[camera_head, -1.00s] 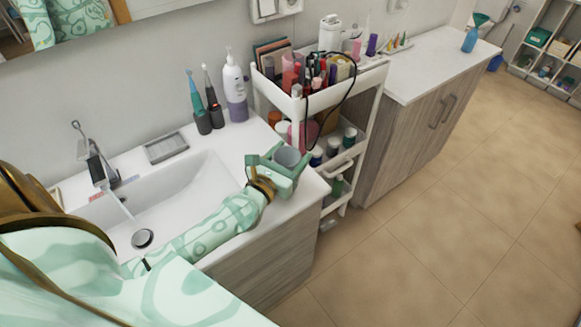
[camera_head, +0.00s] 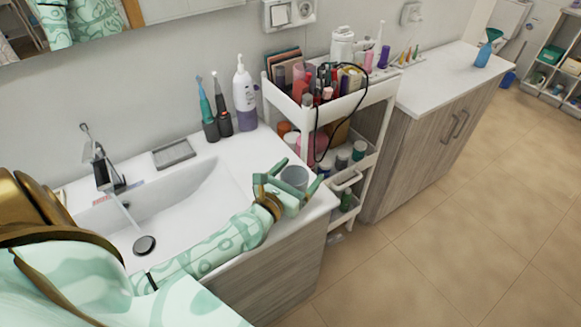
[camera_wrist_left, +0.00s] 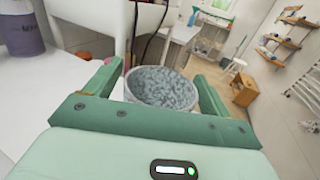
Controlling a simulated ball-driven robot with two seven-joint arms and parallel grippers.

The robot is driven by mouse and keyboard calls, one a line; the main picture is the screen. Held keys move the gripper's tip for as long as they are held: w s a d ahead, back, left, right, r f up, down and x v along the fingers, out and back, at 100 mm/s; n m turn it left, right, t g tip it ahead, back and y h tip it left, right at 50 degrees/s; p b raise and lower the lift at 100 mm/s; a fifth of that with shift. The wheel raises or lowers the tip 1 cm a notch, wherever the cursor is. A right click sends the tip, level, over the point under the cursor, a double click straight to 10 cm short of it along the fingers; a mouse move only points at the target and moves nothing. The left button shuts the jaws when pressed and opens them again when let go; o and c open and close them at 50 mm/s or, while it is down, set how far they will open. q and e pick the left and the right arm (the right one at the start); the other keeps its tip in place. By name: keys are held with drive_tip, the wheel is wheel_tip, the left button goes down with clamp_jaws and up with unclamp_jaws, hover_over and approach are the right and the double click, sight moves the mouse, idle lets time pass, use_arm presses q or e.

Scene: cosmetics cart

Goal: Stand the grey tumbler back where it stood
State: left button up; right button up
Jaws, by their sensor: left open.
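The grey tumbler (camera_head: 294,178) stands upright near the right front corner of the white washbasin counter (camera_head: 318,203). My left gripper (camera_head: 301,172) is open, with one finger on each side of the tumbler. In the left wrist view, the tumbler (camera_wrist_left: 160,90) shows its speckled grey inside between the fingers of my left gripper (camera_wrist_left: 157,75), with a gap on both sides. Its base is mostly hidden by the gripper. My right gripper is not in view.
A white cart (camera_head: 362,102) packed with cosmetics stands just right of the counter. A lotion bottle (camera_head: 244,95) and two toothbrushes in dark holders (camera_head: 211,130) stand at the back. The basin (camera_head: 185,205) lies left, with a soap dish (camera_head: 174,153) behind it.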

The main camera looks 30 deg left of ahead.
use_arm(q)
drive_tip(key=s+b, duration=0.2)
drive_tip(key=s, duration=0.9)
drive_tip(key=shift+s, duration=0.15)
drive_tip(key=shift+s+r, duration=0.15)
drive_tip(key=shift+s, duration=0.2)
